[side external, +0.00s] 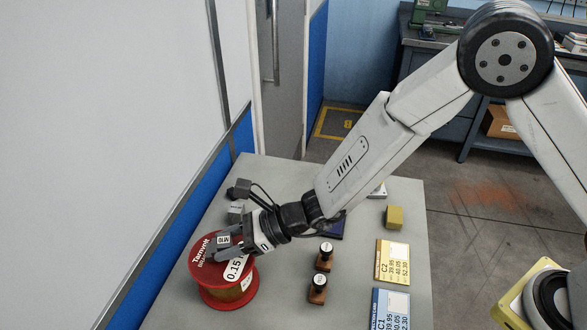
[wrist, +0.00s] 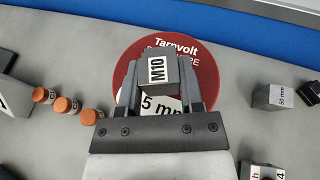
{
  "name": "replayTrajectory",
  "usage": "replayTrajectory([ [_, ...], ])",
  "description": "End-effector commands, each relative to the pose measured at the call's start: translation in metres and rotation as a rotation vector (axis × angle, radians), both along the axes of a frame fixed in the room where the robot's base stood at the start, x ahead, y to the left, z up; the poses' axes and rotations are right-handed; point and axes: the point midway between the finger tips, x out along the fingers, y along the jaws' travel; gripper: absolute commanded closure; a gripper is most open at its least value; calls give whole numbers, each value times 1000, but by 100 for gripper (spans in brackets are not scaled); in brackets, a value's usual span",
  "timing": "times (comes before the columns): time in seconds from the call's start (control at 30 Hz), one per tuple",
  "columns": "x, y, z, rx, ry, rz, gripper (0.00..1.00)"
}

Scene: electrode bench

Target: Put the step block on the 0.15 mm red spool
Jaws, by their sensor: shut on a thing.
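The step block, a dark grey block with a white M10 label (side external: 223,240), is between the fingers of my gripper (wrist: 160,82). My gripper is shut on it, and the block also shows in the wrist view (wrist: 157,70). The 0.15 mm red spool (side external: 228,303) stands upright at the near left of the bench, with copper-coloured wire between red flanges. Its round red top also shows in the wrist view (wrist: 204,65), under the block and fingers. The block is over the spool's top; I cannot tell whether they touch. The fingers and block hide part of the top and its label.
Dark and grey blocks (side external: 237,211) stand behind the spool; a 50 mm block (wrist: 272,97) shows in the wrist view. Two small wooden-bodied pieces (side external: 326,256) stand to the right. A brass-coloured block (side external: 393,217) and yellow C2 card (side external: 392,260) lie farther right.

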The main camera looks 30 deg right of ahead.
Motion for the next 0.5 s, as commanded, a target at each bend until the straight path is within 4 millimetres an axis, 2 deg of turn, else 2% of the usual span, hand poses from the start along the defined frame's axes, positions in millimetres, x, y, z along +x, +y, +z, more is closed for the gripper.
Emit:
replayTrajectory([
  [0.5, 1, 0, -7, 2, -2, -1, 100],
])
